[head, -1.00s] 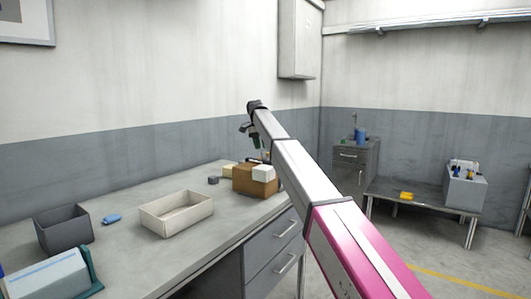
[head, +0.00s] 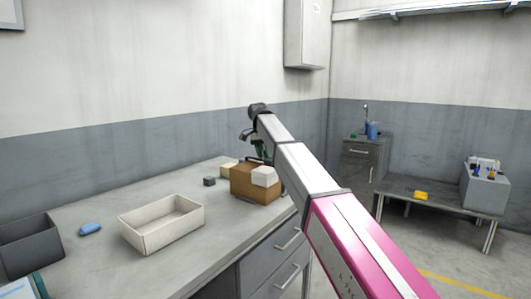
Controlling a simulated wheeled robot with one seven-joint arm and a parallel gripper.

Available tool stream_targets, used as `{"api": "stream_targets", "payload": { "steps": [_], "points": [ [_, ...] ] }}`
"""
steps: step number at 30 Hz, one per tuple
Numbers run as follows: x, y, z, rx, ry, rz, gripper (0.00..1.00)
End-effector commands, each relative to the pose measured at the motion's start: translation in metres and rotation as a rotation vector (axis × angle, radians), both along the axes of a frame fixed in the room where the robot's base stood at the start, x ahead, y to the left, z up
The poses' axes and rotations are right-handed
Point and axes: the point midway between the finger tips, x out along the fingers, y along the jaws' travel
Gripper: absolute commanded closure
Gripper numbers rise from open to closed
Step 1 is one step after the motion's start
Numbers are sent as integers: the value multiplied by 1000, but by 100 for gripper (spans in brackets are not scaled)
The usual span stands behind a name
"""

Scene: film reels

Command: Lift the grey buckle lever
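I cannot make out a grey buckle lever in the head view. A brown case or box (head: 247,184) stands at the far right end of the workbench, with a white block (head: 264,176) at its upper right. A dark handle-like strip shows at its top, but no lever is clear. My gripper (head: 247,137) is at the end of the outstretched arm, above and behind the brown box as seen here. It is small and partly hidden by my arm, so I cannot tell whether it is open or holds anything.
The workbench (head: 105,208) holds an empty cream tray (head: 141,242), a dark grey bin (head: 28,244), a blue block (head: 90,229), a small dark cube (head: 209,181) and a pale yellow block (head: 228,170). A low table (head: 440,200) stands right, past open floor.

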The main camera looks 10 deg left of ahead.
Motion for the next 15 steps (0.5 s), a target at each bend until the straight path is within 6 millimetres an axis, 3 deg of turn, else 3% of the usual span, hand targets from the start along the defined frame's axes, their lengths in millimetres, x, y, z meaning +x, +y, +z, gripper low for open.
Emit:
{"api": "stream_targets", "payload": {
  "steps": [6,10,15],
  "points": [
    [0,0,0,0,0,0,63],
    [0,0,0,0,0,0,100],
    [0,0,0,3,-1,0,100]
  ]
}}
